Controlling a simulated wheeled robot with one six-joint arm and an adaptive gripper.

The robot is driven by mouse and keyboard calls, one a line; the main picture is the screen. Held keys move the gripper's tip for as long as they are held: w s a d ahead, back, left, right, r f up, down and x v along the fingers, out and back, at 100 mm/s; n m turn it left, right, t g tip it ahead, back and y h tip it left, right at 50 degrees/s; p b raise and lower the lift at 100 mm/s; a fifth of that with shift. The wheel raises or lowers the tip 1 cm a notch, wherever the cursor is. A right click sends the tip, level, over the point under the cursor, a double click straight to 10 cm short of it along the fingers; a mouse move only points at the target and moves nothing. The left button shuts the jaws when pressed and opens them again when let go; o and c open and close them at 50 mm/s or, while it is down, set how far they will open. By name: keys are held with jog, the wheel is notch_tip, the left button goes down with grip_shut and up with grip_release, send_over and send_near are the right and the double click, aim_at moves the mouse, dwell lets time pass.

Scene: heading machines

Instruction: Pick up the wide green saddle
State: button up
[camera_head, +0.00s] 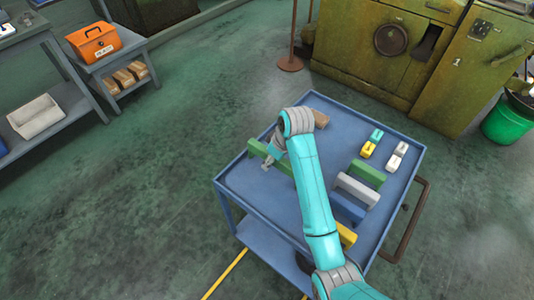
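A long green saddle (257,148) lies on the left part of the blue cart top (240,179). It runs from upper left to lower right, and its right end passes behind my arm. My gripper (267,164) is at this saddle, over or against its middle. The fingers are small and partly merged with the saddle, so I cannot tell if they are open or closed on it. A shorter green saddle (368,172) stands on the right side of the cart, apart from the gripper.
Right of my arm are a grey saddle (357,190), a blue saddle (346,208) and a yellow saddle (347,237). Small teal-yellow (371,143) and white-grey (398,156) pieces and a brown block (320,118) lie farther back. A machine (390,60) stands behind the cart.

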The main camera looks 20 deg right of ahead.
jog(key=shift+f, duration=0.45)
jog(key=shift+a, duration=0.1)
grip_shut()
jog(key=shift+w, duration=0.1)
jog(key=shift+r, duration=0.15)
